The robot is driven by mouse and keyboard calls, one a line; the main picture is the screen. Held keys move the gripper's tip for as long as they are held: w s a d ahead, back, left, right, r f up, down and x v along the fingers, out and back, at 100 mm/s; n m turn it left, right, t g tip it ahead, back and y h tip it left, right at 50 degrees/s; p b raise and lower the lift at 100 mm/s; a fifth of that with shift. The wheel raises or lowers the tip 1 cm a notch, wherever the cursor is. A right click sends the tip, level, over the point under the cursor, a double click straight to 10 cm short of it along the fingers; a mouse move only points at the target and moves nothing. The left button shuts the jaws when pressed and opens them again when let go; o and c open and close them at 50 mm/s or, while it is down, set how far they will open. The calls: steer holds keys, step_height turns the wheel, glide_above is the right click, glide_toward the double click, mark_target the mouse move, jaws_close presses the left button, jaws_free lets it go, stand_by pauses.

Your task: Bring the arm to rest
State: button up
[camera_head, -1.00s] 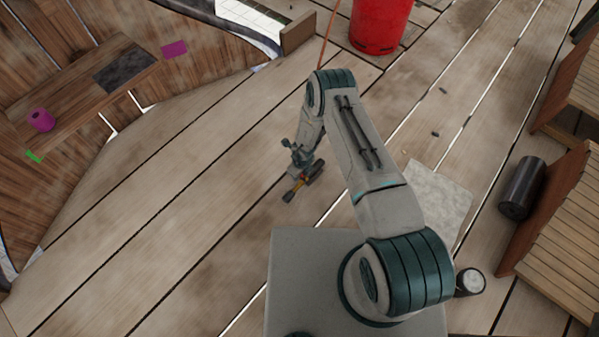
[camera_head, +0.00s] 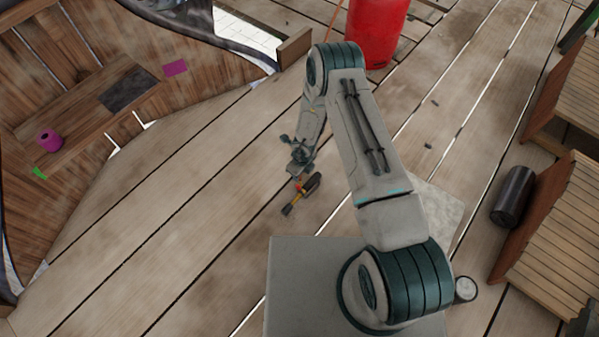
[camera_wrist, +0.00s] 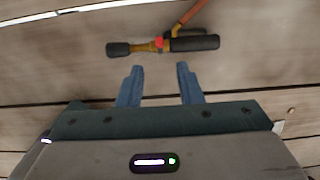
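My gripper (camera_wrist: 160,85) shows in the wrist view with its two blue fingers apart and nothing between them. In the head view my gripper (camera_head: 296,176) hangs at the end of my bent arm, above the plank floor. A tool with black ends and a yellow and red middle (camera_wrist: 160,45) lies beyond the fingertips in the wrist view, apart from them. The same tool shows in the head view (camera_head: 298,197), just below the gripper in the picture; the gripper hides none or little of it.
A red cylinder (camera_head: 376,30) stands at the top. A purple roll-like object (camera_head: 49,140) and a dark plate (camera_head: 129,90) are on the wooden bench (camera_head: 80,125) at left. A black cylinder (camera_head: 513,197) lies beside slatted wooden boxes (camera_head: 560,240) at right. The left-centre floor (camera_head: 170,220) is clear.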

stand_by(0.4)
